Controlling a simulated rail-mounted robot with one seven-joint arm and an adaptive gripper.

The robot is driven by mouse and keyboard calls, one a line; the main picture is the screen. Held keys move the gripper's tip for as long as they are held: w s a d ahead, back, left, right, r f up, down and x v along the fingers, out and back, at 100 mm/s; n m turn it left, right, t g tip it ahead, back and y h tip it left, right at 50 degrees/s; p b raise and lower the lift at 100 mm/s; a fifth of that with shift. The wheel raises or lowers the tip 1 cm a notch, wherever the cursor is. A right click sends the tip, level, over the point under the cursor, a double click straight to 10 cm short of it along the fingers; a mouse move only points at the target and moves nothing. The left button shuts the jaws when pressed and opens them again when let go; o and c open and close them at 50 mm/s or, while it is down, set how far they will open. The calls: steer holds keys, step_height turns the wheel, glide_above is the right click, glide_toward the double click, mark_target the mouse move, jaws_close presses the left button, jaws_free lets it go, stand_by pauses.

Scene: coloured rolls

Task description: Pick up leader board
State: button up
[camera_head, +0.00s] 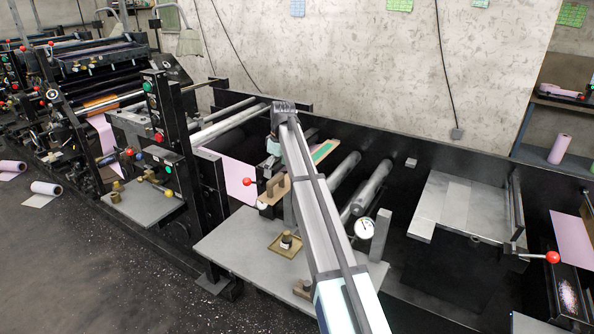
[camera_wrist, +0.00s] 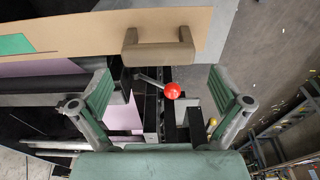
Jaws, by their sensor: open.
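The leader board (camera_wrist: 85,32) is a flat tan board with a green patch, and a tan block handle (camera_wrist: 158,50) stands on it near its end. In the wrist view it spans the top of the picture. My gripper (camera_wrist: 160,82) is open and empty, its two green-padded fingers apart, with the handle ahead of and between them. In the head view the board (camera_head: 322,151) lies over the dark machine bed, partly hidden behind my arm, and its handle (camera_head: 273,189) shows to the left of my arm. My fingers are not clearly visible there.
A red-knobbed lever (camera_wrist: 172,90) stands close to the handle. Metal rollers (camera_head: 372,188) and a round gauge (camera_head: 364,228) are right of my arm. A grey table (camera_head: 235,250) with a small brass tray (camera_head: 270,247) is in front. A pink sheet (camera_head: 238,178) hangs left.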

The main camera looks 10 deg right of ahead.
mark_target(275, 177)
steer(key=shift+w+a+f+p, duration=0.15)
steer(key=shift+f+p, duration=0.25)
steer(key=shift+f, duration=0.8)
steer(key=shift+w+a+f+p, duration=0.15)
steer(key=shift+f+p, duration=0.3)
steer(key=shift+f, duration=0.7)
steer(key=shift+w+a+f+p, duration=0.15)
steer(key=shift+f+p, duration=0.25)
steer(key=shift+f, duration=0.8)
steer(key=shift+d, duration=0.1)
steer(key=c, duration=0.9)
